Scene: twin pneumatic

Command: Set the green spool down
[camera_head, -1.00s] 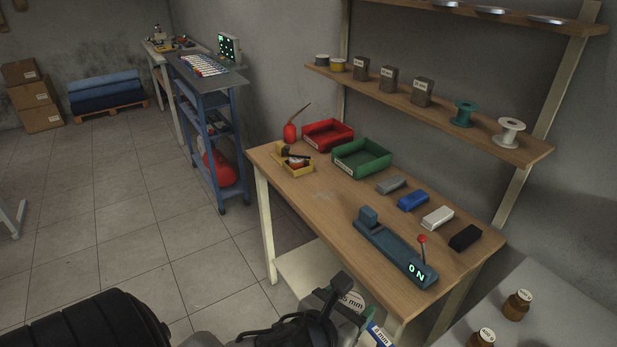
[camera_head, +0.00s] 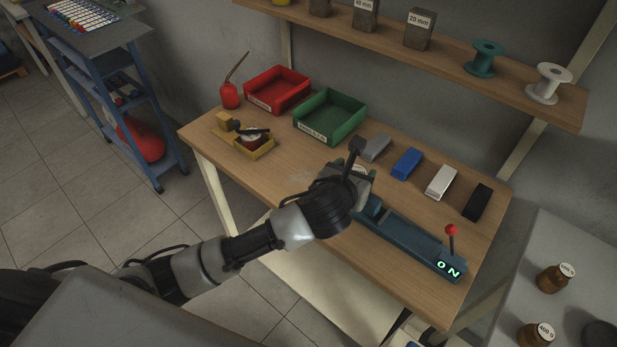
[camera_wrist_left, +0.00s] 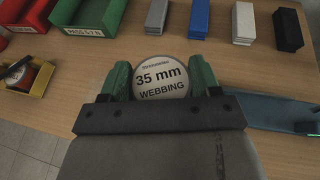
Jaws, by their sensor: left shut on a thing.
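My left gripper (camera_head: 356,168) is over the wooden workbench, near the block end of the blue-grey bar device. In the left wrist view its green-tipped fingers (camera_wrist_left: 160,78) are shut on a round thing with a white label, "35 mm WEBBING" (camera_wrist_left: 161,80). The label faces the wrist camera; the body below it is hidden, so its colour does not show. I cannot tell if it touches the bench. A separate teal-green spool (camera_head: 484,58) stands on the wall shelf beside a white spool (camera_head: 549,83). My right gripper is not in view.
The workbench (camera_head: 300,179) holds a red bin (camera_head: 278,103), a green bin (camera_head: 310,138), a yellow tray (camera_head: 257,151) and a red oil can (camera_head: 230,95). Grey, blue (camera_head: 407,163), white and black blocks line the back right. The bar device (camera_head: 405,237) has a red-knobbed lever.

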